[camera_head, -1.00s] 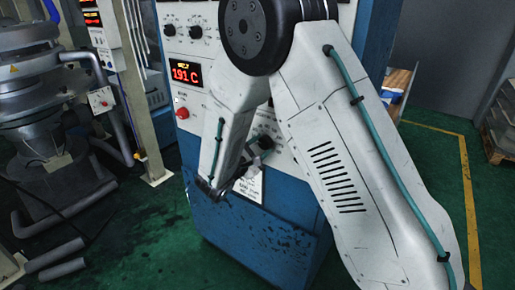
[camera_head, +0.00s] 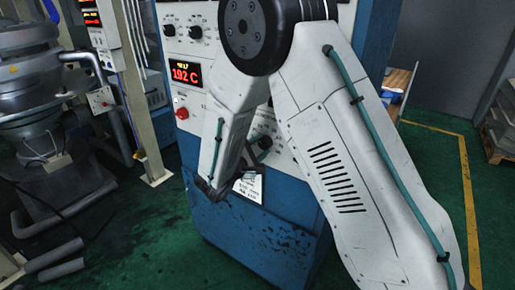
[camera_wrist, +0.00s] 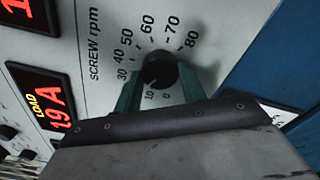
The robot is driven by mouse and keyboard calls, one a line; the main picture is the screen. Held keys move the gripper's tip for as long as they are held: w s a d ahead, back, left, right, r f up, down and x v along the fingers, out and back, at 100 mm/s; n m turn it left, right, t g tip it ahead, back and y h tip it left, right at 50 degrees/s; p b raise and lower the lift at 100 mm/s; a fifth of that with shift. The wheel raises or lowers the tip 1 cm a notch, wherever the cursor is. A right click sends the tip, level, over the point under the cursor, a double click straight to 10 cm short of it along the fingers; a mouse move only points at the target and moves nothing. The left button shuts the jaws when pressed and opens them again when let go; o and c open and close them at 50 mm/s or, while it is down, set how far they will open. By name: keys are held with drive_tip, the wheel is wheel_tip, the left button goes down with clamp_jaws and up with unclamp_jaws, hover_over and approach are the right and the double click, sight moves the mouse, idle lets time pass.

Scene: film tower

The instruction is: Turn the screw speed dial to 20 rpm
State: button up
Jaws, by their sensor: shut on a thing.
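The screw speed dial is a black round knob (camera_wrist: 159,70) on the light panel, beside the words "SCREW rpm". Its scale shows 0, 10 and 30 to 80; the 20 is hidden by a finger. A faint light mark on the knob's lower left seems to point near the 10. My gripper (camera_wrist: 160,86) has a green-grey finger on each side of the knob and is shut on it. In the head view the dial (camera_head: 265,142) is partly covered by my gripper (camera_head: 256,152).
A red LOAD display (camera_wrist: 48,98) reads 19 A. The cabinet (camera_head: 262,236) also carries a red display (camera_head: 187,73) reading 192 C, a red button (camera_head: 182,113) and more black knobs. A paper label (camera_head: 249,186) hangs below the dial. Machinery (camera_head: 40,85) stands left.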

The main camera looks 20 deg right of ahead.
drive_tip(key=o, duration=1)
drive_tip(key=shift+s+d, duration=0.1)
drive_tip(key=shift+d, duration=0.15)
drive_tip(key=shift+a, duration=0.15)
drive_tip(key=shift+a, duration=0.2)
drive_tip(key=v, duration=0.7)
drive_tip(key=shift+s+a, duration=0.1)
drive_tip(key=shift+s, duration=0.1)
